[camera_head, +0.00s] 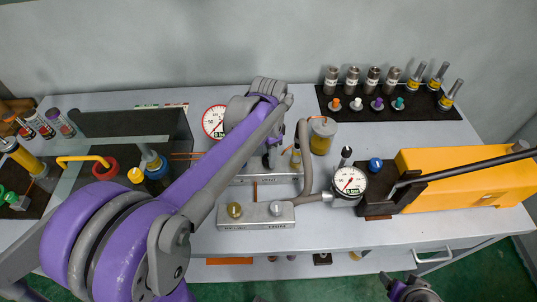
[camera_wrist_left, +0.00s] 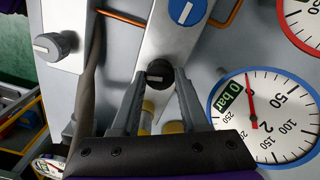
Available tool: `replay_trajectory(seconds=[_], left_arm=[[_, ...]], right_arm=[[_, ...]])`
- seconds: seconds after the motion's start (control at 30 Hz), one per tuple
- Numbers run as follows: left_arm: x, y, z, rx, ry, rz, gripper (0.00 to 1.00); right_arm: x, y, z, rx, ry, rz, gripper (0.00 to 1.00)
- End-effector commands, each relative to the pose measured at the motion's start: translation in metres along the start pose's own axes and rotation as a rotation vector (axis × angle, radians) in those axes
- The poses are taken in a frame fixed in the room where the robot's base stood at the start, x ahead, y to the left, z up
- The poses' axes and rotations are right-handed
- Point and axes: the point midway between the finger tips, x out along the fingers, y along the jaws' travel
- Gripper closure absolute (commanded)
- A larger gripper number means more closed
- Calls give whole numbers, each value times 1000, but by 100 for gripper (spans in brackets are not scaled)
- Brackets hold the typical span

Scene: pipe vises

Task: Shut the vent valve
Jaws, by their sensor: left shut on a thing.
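In the left wrist view a small black knob (camera_wrist_left: 160,74) with a white mark sits on a pale metal block (camera_wrist_left: 152,45). My left gripper (camera_wrist_left: 163,90) is shut on this knob, a finger on either side. No lettering for the vent valve is readable, so I cannot tell by label which knob it is. In the head view my left gripper (camera_head: 270,160) reaches down at the rear valve block (camera_head: 284,177), and the arm hides much of it. Part of my right arm shows at the bottom edge; the state of its gripper (camera_head: 388,280) is unclear.
A blue knob (camera_wrist_left: 187,10) and a blue-rimmed gauge (camera_wrist_left: 268,118) reading 0 bar are close by. The front block (camera_head: 243,216) carries brass and grey knobs. A hose, a second gauge (camera_head: 350,181) and an orange pump (camera_head: 465,175) stand to the right.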

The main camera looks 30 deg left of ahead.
Motion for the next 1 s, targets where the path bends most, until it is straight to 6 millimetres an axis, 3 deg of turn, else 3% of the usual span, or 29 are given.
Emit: replay_trajectory(seconds=[0.4, 0.97, 1.0], left_arm=[[0, 0, 0, 193, 1, -1, 100], [-1, 0, 0, 221, 1, -1, 100], [-1, 0, 0, 221, 1, -1, 51]], right_arm=[[2, 0, 1, 0, -1, 0, 26], [2, 0, 2, 0, -1, 0, 26], [2, 0, 2, 0, -1, 0, 26]])
